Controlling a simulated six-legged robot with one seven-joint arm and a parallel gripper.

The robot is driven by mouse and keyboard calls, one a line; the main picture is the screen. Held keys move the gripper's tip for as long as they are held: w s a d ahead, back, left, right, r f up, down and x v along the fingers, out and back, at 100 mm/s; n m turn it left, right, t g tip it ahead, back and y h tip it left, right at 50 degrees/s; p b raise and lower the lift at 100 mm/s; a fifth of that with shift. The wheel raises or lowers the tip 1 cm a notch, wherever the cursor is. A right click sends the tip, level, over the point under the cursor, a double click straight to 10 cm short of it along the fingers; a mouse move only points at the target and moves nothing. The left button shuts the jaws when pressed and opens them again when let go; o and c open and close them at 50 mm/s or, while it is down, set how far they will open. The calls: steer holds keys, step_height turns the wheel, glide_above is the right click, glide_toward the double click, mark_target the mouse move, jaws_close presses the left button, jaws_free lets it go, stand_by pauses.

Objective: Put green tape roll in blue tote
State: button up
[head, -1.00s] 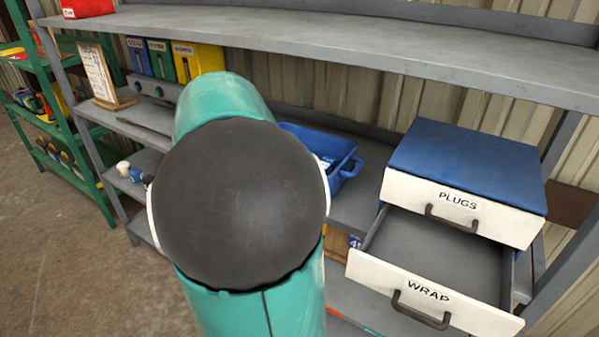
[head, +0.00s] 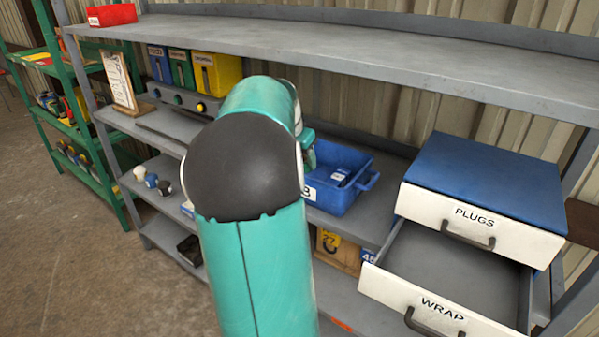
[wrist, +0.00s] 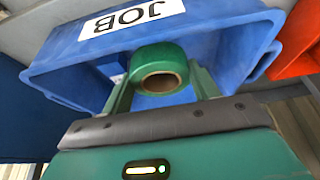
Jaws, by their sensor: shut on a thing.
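The green tape roll (wrist: 158,54) is held between the two fingers of my gripper (wrist: 163,80) in the wrist view. My gripper is shut on it, with its cardboard core facing the camera. The blue tote (wrist: 210,45), with a white JOB label, is close behind the roll in that view. In the head view the blue tote (head: 345,199) stands on the middle shelf, with small blue and white items inside. My arm covers its left part and hides the roll. I cannot tell whether the roll is over the tote's opening.
A blue-topped drawer cabinet (head: 485,185) stands right of the tote, its WRAP drawer (head: 415,300) pulled open. The upper shelf (head: 400,50) overhangs the tote. Blue, green and yellow bins (head: 216,75) and a clipboard (head: 118,80) stand left. An orange-red thing (wrist: 297,45) shows in the wrist view.

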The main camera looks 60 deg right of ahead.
steer(key=d+f, duration=0.1)
steer(key=w+d+f, duration=0.1)
steer(key=f, duration=0.1)
steer(key=shift+w+d+f, duration=0.1)
steer(key=shift+d+f, duration=0.05)
steer(key=shift+d, duration=0.15)
steer(key=f, duration=0.2)
steer(key=shift+w+d+f, duration=0.15)
steer(key=shift+d+f, duration=0.05)
steer(key=shift+f, duration=0.55)
steer(key=shift+f, duration=0.1)
steer(key=o, duration=1)
steer(key=shift+v, duration=3.9)
